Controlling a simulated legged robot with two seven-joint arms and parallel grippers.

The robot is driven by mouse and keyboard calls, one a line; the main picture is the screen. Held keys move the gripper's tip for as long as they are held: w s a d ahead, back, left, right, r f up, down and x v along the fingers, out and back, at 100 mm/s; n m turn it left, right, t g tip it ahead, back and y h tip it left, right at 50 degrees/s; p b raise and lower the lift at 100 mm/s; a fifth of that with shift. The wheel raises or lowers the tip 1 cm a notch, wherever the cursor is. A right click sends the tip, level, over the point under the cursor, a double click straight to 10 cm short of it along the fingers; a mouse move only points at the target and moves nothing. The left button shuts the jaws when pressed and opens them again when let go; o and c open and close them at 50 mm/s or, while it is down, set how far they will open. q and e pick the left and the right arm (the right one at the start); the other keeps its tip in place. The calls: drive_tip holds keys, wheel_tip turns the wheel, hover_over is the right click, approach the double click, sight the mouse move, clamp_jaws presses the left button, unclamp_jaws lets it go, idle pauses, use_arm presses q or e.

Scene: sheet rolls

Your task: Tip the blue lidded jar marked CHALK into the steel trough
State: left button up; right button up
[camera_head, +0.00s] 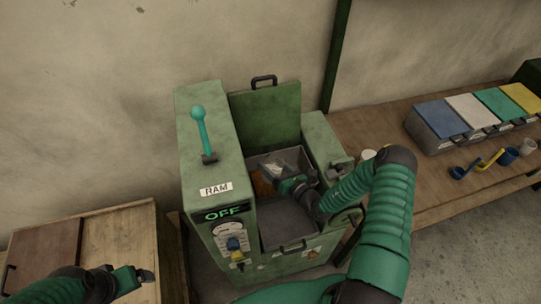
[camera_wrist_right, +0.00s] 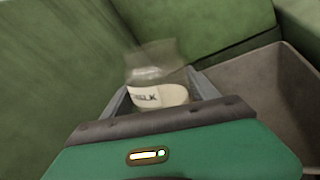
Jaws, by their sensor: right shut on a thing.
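My right gripper (camera_head: 280,183) is inside the green machine, over the steel trough (camera_head: 290,228). In the right wrist view my right gripper (camera_wrist_right: 160,98) is shut on a clear jar (camera_wrist_right: 152,72) with a partly readable CHALK label and pale contents low in it. The jar leans slightly in that view. No blue lid can be made out; its upper end looks pale and blurred. The trough also shows in the wrist view (camera_wrist_right: 262,95), to the right of the jar. My left gripper (camera_head: 143,276) is at the lower left, its jaws unclear.
The machine has a raised green lid (camera_head: 268,118), a teal lever (camera_head: 200,130), a RAM label and an OFF display (camera_head: 226,213). Bins with blue, white, green and yellow lids (camera_head: 465,120) stand on the right bench, beside scoops and cups. A wooden cabinet (camera_head: 120,235) is at left.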

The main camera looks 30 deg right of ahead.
drive_tip(key=m, duration=0.1)
drive_tip(key=a+f+m+g+y+b, duration=0.1)
drive_tip(key=m, duration=0.1)
drive_tip(key=shift+s+f+m, duration=0.25)
drive_tip(key=shift+s+m, duration=0.05)
drive_tip(key=shift+s, duration=0.1)
drive_tip(key=f+m+b, duration=0.1)
drive_tip(key=w+f+m+g+y+b, duration=0.1)
drive_tip(key=f+m+b, duration=0.1)
drive_tip(key=m, duration=0.1)
drive_tip(key=shift+w+a+g, duration=0.2)
drive_tip(key=shift+a+g, duration=0.1)
drive_tip(key=shift+w+d+r+m+y+p, duration=0.1)
drive_tip(key=shift+r+m+y+p, duration=0.3)
drive_tip(key=shift+r+m+p, duration=0.15)
drive_tip(key=shift+s+d+r+m+g+y, duration=0.25)
drive_tip(key=shift+r+m+g+y, duration=0.2)
drive_tip(key=shift+m, duration=0.4)
drive_tip(key=shift+d+r+m+y, duration=0.35)
drive_tip(key=shift+d+m, duration=0.15)
drive_tip(key=shift+m, duration=0.3)
drive_tip(key=shift+w+d+m+y, duration=0.1)
drive_tip(key=shift+w+m+y, duration=0.05)
drive_tip(key=shift+m+y, duration=0.15)
drive_tip(key=shift+w+m+g, duration=0.25)
drive_tip(key=shift+m, duration=0.05)
use_arm(q)
drive_tip(key=x, duration=0.3)
drive_tip(key=shift+s+f, duration=0.15)
